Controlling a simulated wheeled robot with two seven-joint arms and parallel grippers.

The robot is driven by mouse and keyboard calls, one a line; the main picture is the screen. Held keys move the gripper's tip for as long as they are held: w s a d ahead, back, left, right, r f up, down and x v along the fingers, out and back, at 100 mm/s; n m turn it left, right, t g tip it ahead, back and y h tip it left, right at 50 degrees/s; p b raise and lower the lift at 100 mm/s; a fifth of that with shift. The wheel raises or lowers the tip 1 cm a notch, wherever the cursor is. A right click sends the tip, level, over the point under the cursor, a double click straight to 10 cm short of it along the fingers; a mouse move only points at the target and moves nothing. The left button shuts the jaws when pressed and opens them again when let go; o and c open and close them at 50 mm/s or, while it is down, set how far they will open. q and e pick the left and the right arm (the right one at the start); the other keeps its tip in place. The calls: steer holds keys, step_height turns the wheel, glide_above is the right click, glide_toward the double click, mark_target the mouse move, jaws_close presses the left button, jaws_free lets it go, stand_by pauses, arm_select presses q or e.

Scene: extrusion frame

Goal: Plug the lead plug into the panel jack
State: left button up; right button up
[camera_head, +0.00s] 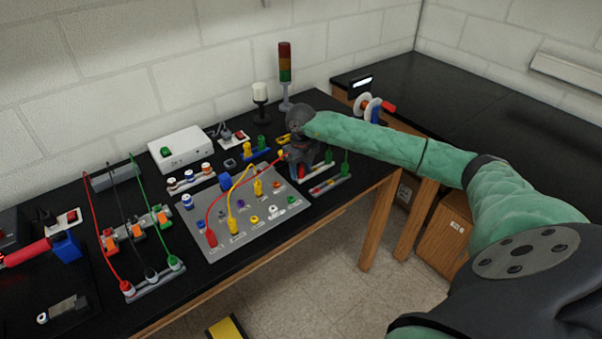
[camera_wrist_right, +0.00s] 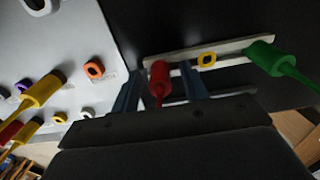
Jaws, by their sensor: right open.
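My right gripper (camera_head: 303,168) is over the right end of the grey jack panel (camera_head: 262,236), by the short rails. In the right wrist view its open fingers (camera_wrist_right: 160,80) stand on either side of a red plug (camera_wrist_right: 159,76); contact is not clear. That plug is at a pale rail (camera_wrist_right: 228,50) with a yellow-ringed socket and a green plug (camera_wrist_right: 262,58). The panel (camera_wrist_right: 85,30) has several coloured ring jacks, including an orange one (camera_wrist_right: 95,70). Yellow plugs (camera_wrist_right: 42,90) stand in it. In the head view, red (camera_head: 211,238) and yellow (camera_head: 233,226) plugs with arching leads stand on the panel. My left gripper is not visible.
A white box (camera_head: 180,147), a signal tower (camera_head: 285,75) and a white-topped stand (camera_head: 260,95) are at the back. Red, black and green leads span rails at left. A spool (camera_head: 367,107) lies beyond my right arm. The table's front edge is near the panel.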

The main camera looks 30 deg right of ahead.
mark_target(301, 167)
steer(key=shift+c, duration=0.5)
jaws_close()
steer(key=shift+r, duration=0.1)
steer(key=shift+r, duration=0.95)
steer(key=shift+r, duration=0.15)
steer(key=shift+r+p, duration=0.6)
steer(key=shift+r, duration=1.25)
